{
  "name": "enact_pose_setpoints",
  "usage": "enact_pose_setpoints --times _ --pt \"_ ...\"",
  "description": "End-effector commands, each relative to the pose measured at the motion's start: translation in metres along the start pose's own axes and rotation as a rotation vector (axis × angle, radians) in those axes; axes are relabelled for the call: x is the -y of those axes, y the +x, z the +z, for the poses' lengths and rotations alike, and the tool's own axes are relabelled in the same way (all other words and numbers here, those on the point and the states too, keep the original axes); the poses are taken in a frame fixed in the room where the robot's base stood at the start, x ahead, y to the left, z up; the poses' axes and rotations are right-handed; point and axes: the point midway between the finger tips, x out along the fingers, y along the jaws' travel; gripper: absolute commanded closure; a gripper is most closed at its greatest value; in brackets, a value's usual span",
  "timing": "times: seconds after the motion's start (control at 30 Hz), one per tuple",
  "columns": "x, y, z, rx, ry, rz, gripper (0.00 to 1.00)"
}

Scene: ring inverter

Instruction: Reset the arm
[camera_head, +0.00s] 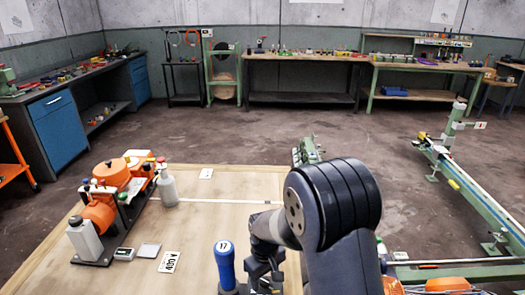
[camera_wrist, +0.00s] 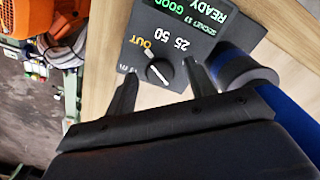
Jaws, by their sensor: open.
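My gripper (camera_wrist: 160,68) is open in the wrist view, its two dark fingers apart with nothing held between them. Below and between the fingertips in that view is a dark panel (camera_wrist: 118,52) with a round knob (camera_wrist: 158,73), marked OUT, 25 and 50. The panel has a lit green display (camera_wrist: 190,14) reading READY and GOOD. I cannot tell how far the fingertips are above the panel. In the head view my arm folds over the right part of the wooden table (camera_head: 190,235), and the gripper is mostly hidden behind it.
A blue cylinder marked 17 (camera_head: 225,262) stands close left of my arm; a blue rounded thing (camera_wrist: 240,70) is beside the right finger. Orange machines (camera_head: 112,174), a grey bottle (camera_head: 167,188) and a card (camera_head: 169,262) are on the table's left. The table's middle is mostly clear.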

Motion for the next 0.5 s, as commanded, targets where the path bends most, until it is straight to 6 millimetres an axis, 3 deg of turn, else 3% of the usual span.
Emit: enact_pose_setpoints --times 0.5 --pt "0.0001 -0.0016 0.0003 0.001 0.414 0.0 0.48"
